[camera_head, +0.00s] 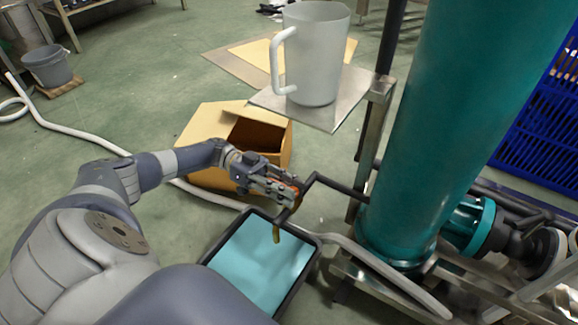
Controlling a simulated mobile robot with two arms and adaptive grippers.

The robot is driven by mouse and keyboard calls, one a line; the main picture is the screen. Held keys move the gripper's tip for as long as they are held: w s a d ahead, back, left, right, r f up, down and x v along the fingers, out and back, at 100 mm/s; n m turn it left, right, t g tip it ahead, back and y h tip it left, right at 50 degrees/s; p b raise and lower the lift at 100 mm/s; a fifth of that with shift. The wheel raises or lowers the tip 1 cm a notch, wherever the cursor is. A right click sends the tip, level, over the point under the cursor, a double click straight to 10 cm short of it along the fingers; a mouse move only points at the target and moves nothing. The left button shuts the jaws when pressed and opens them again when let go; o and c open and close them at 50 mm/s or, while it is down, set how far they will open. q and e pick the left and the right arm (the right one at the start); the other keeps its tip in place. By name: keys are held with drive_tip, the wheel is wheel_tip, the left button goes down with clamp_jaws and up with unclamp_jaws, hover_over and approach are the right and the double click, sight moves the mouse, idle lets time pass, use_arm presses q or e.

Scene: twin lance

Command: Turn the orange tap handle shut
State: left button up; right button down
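The orange tap handle (291,187) shows as a small strip between the fingers of my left gripper (284,188), mostly hidden by them. The fingers lie close on either side of it, but I cannot tell whether they press on it. The tap sits at the end of a dark pipe (336,185) that comes from the teal tank. My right gripper is not in view.
The large teal tank (445,120) stands at right on a metal frame. A grey jug (318,55) stands on a metal shelf (330,115) behind the tap. An open cardboard box (205,130) lies behind my gripper. A pale hose (75,133) runs across the floor.

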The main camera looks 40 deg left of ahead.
use_arm(q)
drive_tip(key=shift+s, duration=0.1)
drive_tip(key=shift+a, duration=0.35)
drive_tip(key=a, duration=0.6)
drive_tip(key=shift+s+a+f, duration=0.15)
drive_tip(key=shift+s+a, duration=0.2)
drive_tip(key=shift+s, duration=0.05)
idle(0.3)
